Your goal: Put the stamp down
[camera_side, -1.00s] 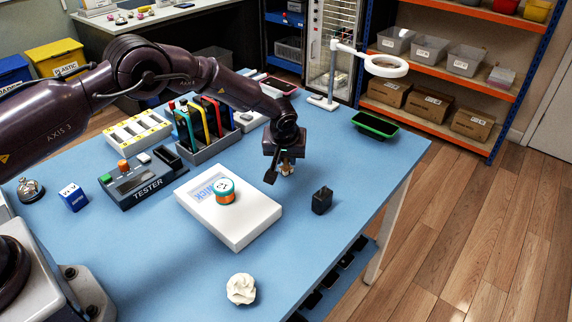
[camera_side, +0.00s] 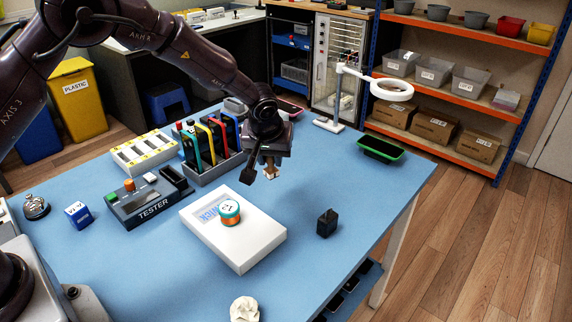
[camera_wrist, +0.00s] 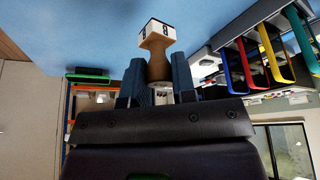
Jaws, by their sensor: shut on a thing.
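The stamp has a wooden handle and a white base with dark marks; in the wrist view the stamp (camera_wrist: 158,42) sits between the two blue fingers of my gripper (camera_wrist: 158,85), which is shut on its handle. In the side view my gripper (camera_side: 267,160) hangs above the blue table, behind the white box, and the stamp (camera_side: 271,172) shows small and partly hidden under it. The stamp appears clear of the table.
A white box (camera_side: 250,245) with an orange-and-teal roll (camera_side: 229,212) on it lies in front. A black block (camera_side: 327,222) stands to the right. A green-rimmed black tray (camera_side: 380,149) lies at the back right, with bare table between.

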